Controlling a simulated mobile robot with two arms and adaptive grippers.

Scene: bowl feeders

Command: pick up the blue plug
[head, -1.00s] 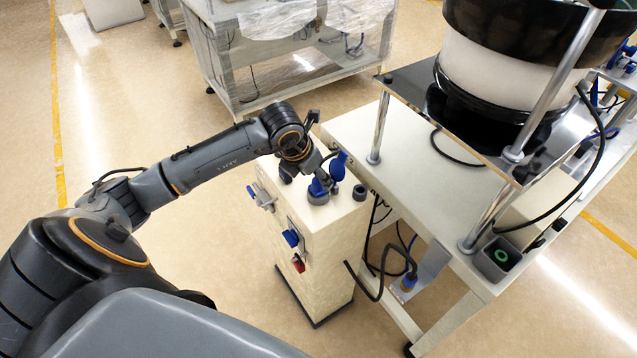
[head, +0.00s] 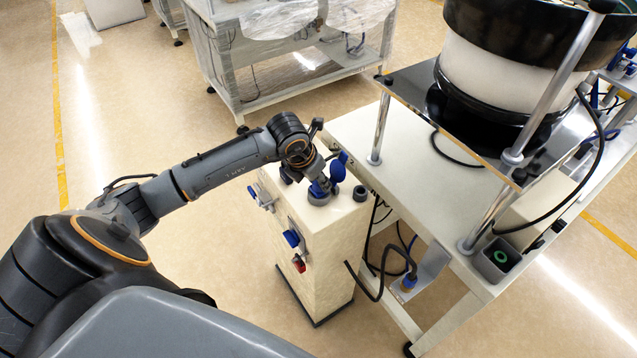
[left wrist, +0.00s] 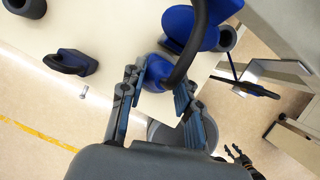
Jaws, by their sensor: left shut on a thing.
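The blue plug (left wrist: 154,74) shows in the left wrist view between my left gripper's fingers (left wrist: 158,98). A black cable curves up over it. In the head view the blue plug (head: 318,188) is at a grey round socket on top of the beige cabinet (head: 325,235). My left gripper (head: 325,181) reaches down to it from the upper left and is shut on it. The fingers partly cover the plug, so I cannot tell whether it is still seated.
A larger blue piece (head: 339,168) stands close beside the gripper. A dark round cup (head: 360,193) is on the cabinet's right edge. Blue and red switches (head: 292,238) are on its front. A table (head: 410,190) with a bowl feeder stands right. Floor on the left is clear.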

